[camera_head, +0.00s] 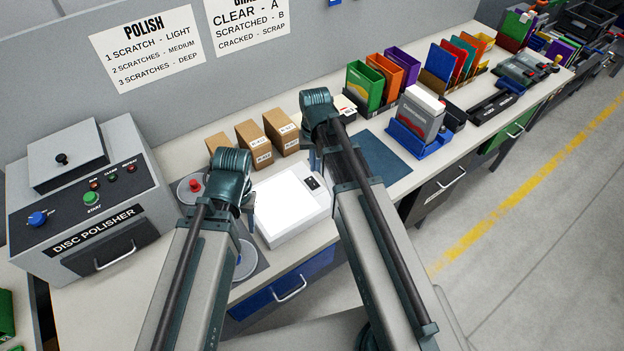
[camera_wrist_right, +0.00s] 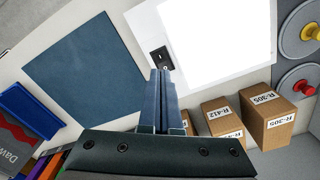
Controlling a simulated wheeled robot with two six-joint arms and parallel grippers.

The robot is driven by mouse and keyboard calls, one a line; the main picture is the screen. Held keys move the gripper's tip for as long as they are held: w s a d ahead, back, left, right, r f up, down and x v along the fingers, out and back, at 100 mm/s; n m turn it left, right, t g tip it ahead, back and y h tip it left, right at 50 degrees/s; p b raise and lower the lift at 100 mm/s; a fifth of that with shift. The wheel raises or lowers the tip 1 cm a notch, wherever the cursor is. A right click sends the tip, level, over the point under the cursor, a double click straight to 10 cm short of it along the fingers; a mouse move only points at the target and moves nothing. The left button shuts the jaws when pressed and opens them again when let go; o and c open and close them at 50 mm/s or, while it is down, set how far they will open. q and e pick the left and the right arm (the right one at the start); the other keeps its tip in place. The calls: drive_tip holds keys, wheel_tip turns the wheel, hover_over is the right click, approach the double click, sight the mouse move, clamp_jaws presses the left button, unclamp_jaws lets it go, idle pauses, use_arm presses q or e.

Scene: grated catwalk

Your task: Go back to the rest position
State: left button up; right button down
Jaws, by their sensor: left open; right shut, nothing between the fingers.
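Both of my arms reach forward over the workbench (camera_head: 205,310) in the head view. In the right wrist view my right gripper (camera_wrist_right: 161,75) is shut and empty. Its fingers point at the bench near the black switch of a bright white light box (camera_wrist_right: 215,40). The light box also shows in the head view (camera_head: 290,205), between my arms.
Behind the light box stand small cardboard boxes (camera_head: 281,132). A blue mat (camera_head: 385,158) lies right of my right arm, near a blue tray (camera_head: 420,145) with a grey box. Coloured binders stand further right. A disc polisher (camera_head: 85,195) stands at left. A grey wall backs the bench.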

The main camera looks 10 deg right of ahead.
drive_tip(key=s+a+f+n+h+b, duration=0.1)
drive_tip(key=s+a+n, duration=0.4)
drive_tip(key=s+a, duration=0.5)
drive_tip(key=s+f+b, duration=0.1)
drive_tip(key=s, duration=0.3)
drive_tip(key=shift+s+a+n, duration=0.15)
drive_tip(key=shift+a+n, duration=0.1)
drive_tip(key=shift+n, duration=0.15)
